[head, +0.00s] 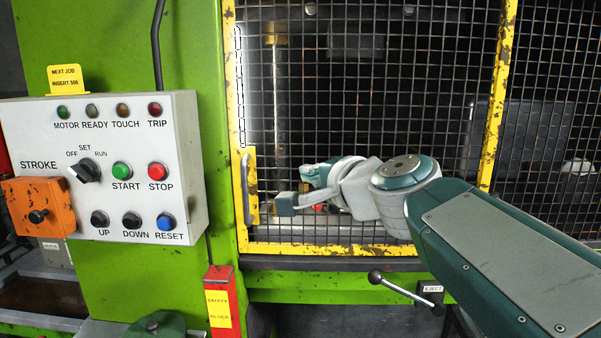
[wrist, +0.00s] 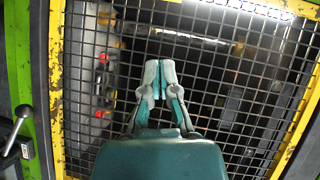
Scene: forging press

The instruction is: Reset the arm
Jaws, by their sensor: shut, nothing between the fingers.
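My arm reaches in from the right in the head view, in front of the mesh guard door (head: 370,252) with its yellow frame. The door is closed and fills most of the wrist view (wrist: 55,90). My gripper (wrist: 158,65) is shut and empty in the wrist view, its fingertips together in front of the mesh. The door handle (head: 247,190) stands at the door's left edge, to the left of my wrist.
A control panel (head: 195,115) with lamps, buttons and a selector is on the left. An orange box (head: 50,200) sits at its lower left. A red safety block (head: 222,290) stands below. An eject lever (head: 400,290) sticks out under the door, below my arm.

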